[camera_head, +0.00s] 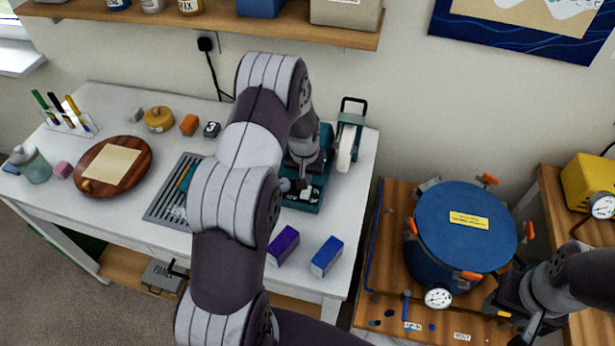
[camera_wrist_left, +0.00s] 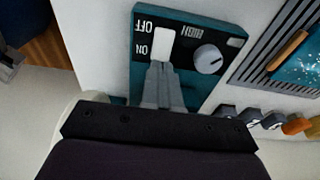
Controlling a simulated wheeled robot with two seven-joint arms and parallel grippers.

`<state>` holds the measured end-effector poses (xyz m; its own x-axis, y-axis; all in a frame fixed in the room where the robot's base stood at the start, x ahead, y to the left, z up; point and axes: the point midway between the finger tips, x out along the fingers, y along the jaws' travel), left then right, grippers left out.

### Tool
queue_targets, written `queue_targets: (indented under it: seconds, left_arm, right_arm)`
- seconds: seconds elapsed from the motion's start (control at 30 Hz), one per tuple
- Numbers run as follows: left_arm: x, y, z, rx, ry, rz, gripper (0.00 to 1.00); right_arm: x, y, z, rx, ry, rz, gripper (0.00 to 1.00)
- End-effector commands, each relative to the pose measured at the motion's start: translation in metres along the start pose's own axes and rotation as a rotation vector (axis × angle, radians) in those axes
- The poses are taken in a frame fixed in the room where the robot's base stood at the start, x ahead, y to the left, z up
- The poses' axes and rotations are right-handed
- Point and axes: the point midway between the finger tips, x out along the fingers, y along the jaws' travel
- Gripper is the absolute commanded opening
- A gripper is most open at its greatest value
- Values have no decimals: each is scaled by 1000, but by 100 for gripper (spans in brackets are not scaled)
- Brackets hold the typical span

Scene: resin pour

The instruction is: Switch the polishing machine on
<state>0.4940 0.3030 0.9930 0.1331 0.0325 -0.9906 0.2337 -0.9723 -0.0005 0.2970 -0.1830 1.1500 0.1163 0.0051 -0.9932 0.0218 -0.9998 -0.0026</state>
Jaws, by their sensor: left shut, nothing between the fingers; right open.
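The polishing machine (camera_head: 346,145) is teal with a pale wheel and stands at the right end of the white table. In the left wrist view its teal panel (camera_wrist_left: 205,25) carries a white switch (camera_wrist_left: 163,43) beside upside-down OFF and ON labels, and a round knob (camera_wrist_left: 207,59). My left gripper (camera_head: 302,186) is over this panel, its fingers shut and empty. In the wrist view its fingertips (camera_wrist_left: 158,66) overlap the ON end of the switch; I cannot tell whether they press it. My right gripper (camera_head: 508,320) is open, beside the blue pot, far from the machine.
A blue lidded pot (camera_head: 464,225) with orange clamps and a gauge stands on a wooden bench at the right. Purple (camera_head: 283,246) and blue (camera_head: 327,256) blocks lie at the table's front edge. A slotted grey tray (camera_head: 160,207) is left of my left arm.

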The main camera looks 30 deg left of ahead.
Motion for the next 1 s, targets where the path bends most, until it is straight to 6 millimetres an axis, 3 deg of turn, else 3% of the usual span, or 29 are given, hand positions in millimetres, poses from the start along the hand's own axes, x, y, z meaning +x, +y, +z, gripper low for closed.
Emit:
queue_targets:
  seconds: [0.23, 0.6, 0.87, 1.0]
  left_arm:
    - [25, 0, 0, 0, 0, 0, 0]
    - [29, 0, 0, 0, 1, 0, 0]
    - [50, 0, -5, 0, 3, 0, 0]
    - [45, 0, -6, 0, -3, 0, 0]
  right_arm:
    - [-12, 0, -1, 0, 0, 0, 43]
    - [-12, 0, -1, 0, 0, 0, 43]
    - [24, 0, 3, 0, 0, 0, 43]
    - [22, 0, 3, 0, 0, 0, 43]
